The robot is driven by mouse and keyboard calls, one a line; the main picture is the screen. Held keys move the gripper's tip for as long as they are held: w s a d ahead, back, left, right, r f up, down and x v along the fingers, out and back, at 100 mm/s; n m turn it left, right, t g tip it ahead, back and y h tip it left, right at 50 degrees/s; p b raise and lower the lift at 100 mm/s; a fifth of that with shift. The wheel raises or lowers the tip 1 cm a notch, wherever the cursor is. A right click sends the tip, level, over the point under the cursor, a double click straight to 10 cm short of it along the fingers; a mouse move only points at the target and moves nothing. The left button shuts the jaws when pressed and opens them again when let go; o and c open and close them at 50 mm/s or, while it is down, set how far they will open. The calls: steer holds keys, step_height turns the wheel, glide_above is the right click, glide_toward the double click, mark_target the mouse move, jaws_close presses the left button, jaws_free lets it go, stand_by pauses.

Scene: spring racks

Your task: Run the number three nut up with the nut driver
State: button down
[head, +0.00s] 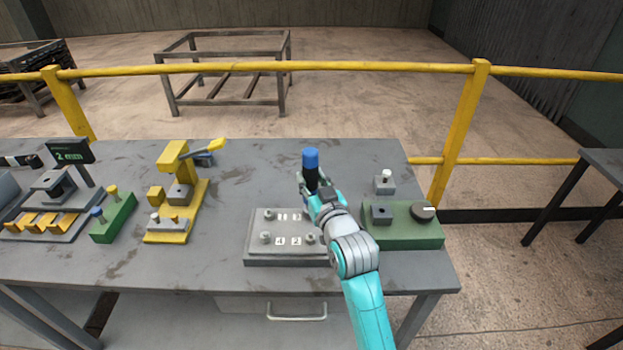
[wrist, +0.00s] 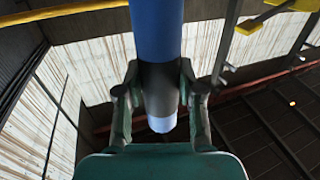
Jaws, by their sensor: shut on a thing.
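The nut driver (head: 311,160), with a blue upper part and a black body, stands roughly upright in my gripper (head: 312,184). In the wrist view the driver (wrist: 156,30) runs between the two fingers, its dark section gripped and a pale end below. My gripper is shut on it above the back right of the grey nut plate (head: 285,259). Nuts show at the plate's back left (head: 267,215), front left (head: 265,238) and front right (head: 310,239). The front labels read 4 and 2; the back labels are too small to read surely.
A green box with a black knob (head: 423,212) stands close right of the plate, with a small grey block (head: 384,186) behind it. A yellow press (head: 174,165) and a green block (head: 113,217) are left. Bare tabletop (head: 255,175) lies behind the plate.

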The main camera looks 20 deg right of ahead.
mark_target(313, 161)
steer(key=shift+f, duration=0.6)
stand_by(1.1)
steer(key=shift+r, duration=0.1)
steer(key=shift+r, duration=3.6)
